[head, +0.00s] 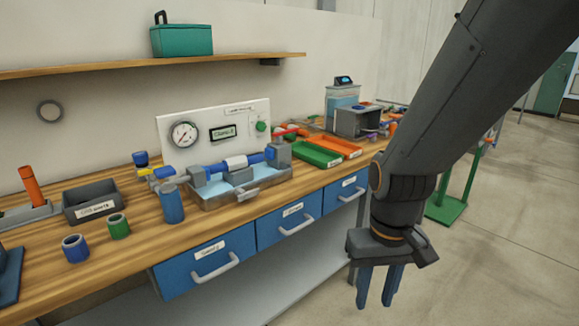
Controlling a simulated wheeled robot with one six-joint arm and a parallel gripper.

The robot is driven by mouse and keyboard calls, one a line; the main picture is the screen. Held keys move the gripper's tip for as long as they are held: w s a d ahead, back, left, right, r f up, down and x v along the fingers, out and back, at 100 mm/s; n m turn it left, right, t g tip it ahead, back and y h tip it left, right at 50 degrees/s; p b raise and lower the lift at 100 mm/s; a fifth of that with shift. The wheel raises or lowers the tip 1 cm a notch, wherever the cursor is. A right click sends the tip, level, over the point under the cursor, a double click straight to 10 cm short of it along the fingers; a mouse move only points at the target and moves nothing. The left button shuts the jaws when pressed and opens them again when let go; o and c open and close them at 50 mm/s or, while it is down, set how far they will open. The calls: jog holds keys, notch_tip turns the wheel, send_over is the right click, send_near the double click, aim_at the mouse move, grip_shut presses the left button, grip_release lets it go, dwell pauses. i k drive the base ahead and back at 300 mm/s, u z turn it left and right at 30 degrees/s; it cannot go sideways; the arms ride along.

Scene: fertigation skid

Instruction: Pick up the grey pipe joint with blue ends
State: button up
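A light grey pipe joint (236,162) with blue on both sides sits in a horizontal pipe run above a shallow metal tray (245,196) on the wooden bench. I cannot tell where its blue ends stop and the neighbouring blue pipe begins. My gripper (375,302) hangs pointing down in front of the bench, right of the drawers and well away from the joint. Its two blue fingers are apart with nothing visible between them.
A gauge panel (214,134) stands behind the pipe run. A blue cylinder (172,203) stands left of the tray. Green (316,153) and orange (335,146) trays lie to the right. Blue drawers (204,267) line the bench front. A shelf (150,66) runs above.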

aim_at(237, 163)
jog(key=z, duration=0.65)
jog(key=i, duration=0.75)
jog(key=u, duration=0.5)
